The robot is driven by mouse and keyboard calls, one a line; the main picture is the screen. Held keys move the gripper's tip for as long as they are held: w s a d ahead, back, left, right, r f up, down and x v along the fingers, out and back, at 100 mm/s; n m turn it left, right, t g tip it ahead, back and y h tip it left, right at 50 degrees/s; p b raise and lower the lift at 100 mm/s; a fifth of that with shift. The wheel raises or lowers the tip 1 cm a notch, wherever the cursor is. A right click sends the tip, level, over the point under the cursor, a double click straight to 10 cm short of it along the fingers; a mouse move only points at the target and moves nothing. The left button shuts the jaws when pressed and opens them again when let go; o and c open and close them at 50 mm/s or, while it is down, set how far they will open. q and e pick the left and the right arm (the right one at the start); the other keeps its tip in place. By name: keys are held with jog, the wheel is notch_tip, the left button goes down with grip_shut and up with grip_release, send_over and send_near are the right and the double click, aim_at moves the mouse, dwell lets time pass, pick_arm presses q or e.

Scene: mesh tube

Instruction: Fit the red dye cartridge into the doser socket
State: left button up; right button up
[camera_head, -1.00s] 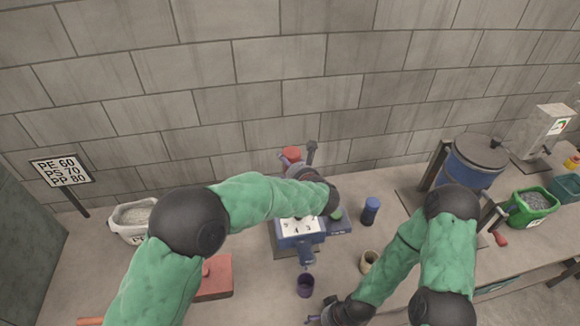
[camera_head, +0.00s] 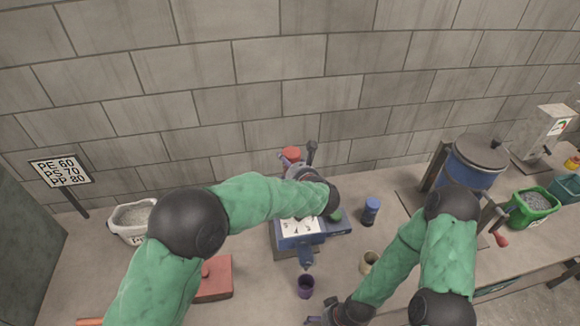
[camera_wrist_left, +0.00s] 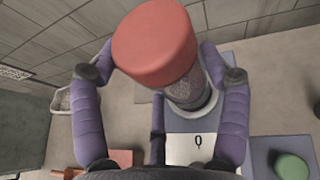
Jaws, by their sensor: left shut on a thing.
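The red dye cartridge, with its red cap (camera_head: 291,153) and grey body, shows behind my left wrist in the head view. In the left wrist view its cap (camera_wrist_left: 155,45) fills the space between my left gripper's purple fingers (camera_wrist_left: 158,75). The gripper is shut on it. Below it a pale ring (camera_wrist_left: 195,106), apparently the socket, shows on the blue doser (camera_head: 300,239). The cartridge hides part of the ring, and I cannot tell whether it is seated. My right gripper (camera_head: 318,319) is at the bottom edge, low and partly cut off. Its jaws are unclear.
A blue cartridge (camera_head: 371,205) stands to the right. A red box (camera_head: 216,280) lies left. The wall is close behind.

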jog(key=shift+s+a+f, duration=0.1)
jog(key=shift+s+f, duration=0.15)
jog(key=shift+s, duration=0.1)
pick_arm(q)
jog(key=shift+f+b, duration=0.8)
pick_arm(e)
jog(key=shift+s+f, duration=0.1)
jog(key=shift+f, duration=0.55)
pick_arm(q)
jog(key=shift+s+f+b, duration=0.2)
jog(key=shift+f+b, duration=0.55)
jog(key=shift+f, duration=0.1)
pick_arm(e)
jog(key=shift+f, duration=0.7)
